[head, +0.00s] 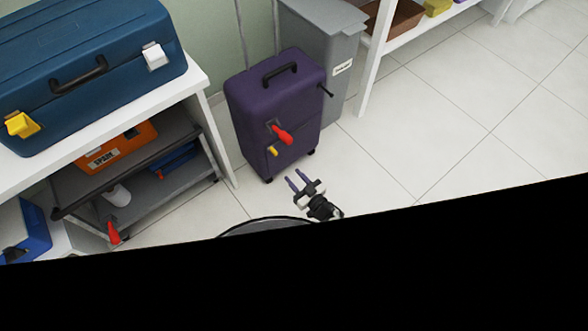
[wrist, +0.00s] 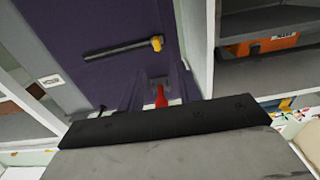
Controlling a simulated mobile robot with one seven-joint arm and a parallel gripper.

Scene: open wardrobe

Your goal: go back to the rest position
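My gripper (head: 297,180) is in front of the purple case in the head view, low and close to the floor in the picture. Its two fingers are apart and nothing shows between them. In the wrist view the fingers of my gripper (wrist: 156,75) are also spread, with a red lever (wrist: 161,96) visible beyond the gap. The purple case (head: 268,108) stands upright on the floor, with a black top handle and a red lever (head: 283,134) on its front. The case fills the upper left of the wrist view (wrist: 110,25).
A white bench (head: 110,130) at left carries a blue toolbox (head: 95,65). Under it a grey cart (head: 90,190) holds an orange box (head: 118,147). A grey bin (head: 335,55) stands behind the case. The tiled floor (head: 480,110) at right is clear.

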